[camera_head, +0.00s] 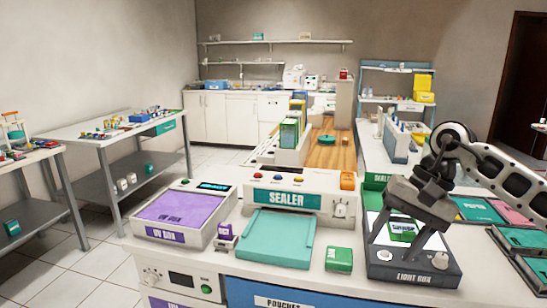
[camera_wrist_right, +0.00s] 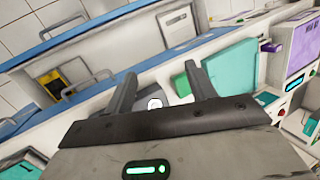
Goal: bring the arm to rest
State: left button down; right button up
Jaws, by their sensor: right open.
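My right arm (camera_head: 505,178) comes in from the right in the head view. Its gripper (camera_head: 402,240) points down over the light box (camera_head: 400,272), with its two fingers spread apart. A green labelled packet (camera_head: 403,229) shows on the lit top of the light box, between the fingers from this angle. I cannot tell whether the fingers touch anything. In the right wrist view the gripper (camera_wrist_right: 161,72) is open, with nothing held between its fingers. My left gripper is not in view.
The sealer (camera_head: 287,197) with its teal tray (camera_head: 277,238) stands left of the light box, a small green box (camera_head: 339,260) between them. The purple-topped UV box (camera_head: 184,212) is farther left. Green and pink trays (camera_head: 510,211) lie at right, below my arm.

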jog(key=s+a+f+m+t+y, duration=0.2)
jog(key=s+a+m+y, duration=0.2)
jog(key=a+m+y, duration=0.55)
jog(key=s+a+f+m+t+y, duration=0.1)
jog(key=s+a+m+y, duration=0.4)
jog(key=a+m, duration=0.6)
jog(key=d+f+m+t+h, duration=0.45)
jog(key=f+m+t, duration=0.2)
jog(key=m, duration=0.95)
jog(key=d+f+m+t+h, duration=0.3)
jog(key=f+m+t+h, duration=0.4)
jog(key=m, duration=0.8)
jog(key=s+d+f+m+g+h, duration=0.2)
jog(key=s+d+f+m, duration=0.1)
jog(key=s+f+m, duration=0.3)
jog(key=s+d+f+m+g+h, duration=0.2)
jog(key=s+d+f+m+g, duration=0.1)
jog(key=s+f+m, duration=0.3)
jog(key=shift+f+m+g, duration=0.25)
jog(key=shift+m+g, duration=0.1)
jog(key=shift+m, duration=0.6)
jog(key=shift+s, duration=0.1)
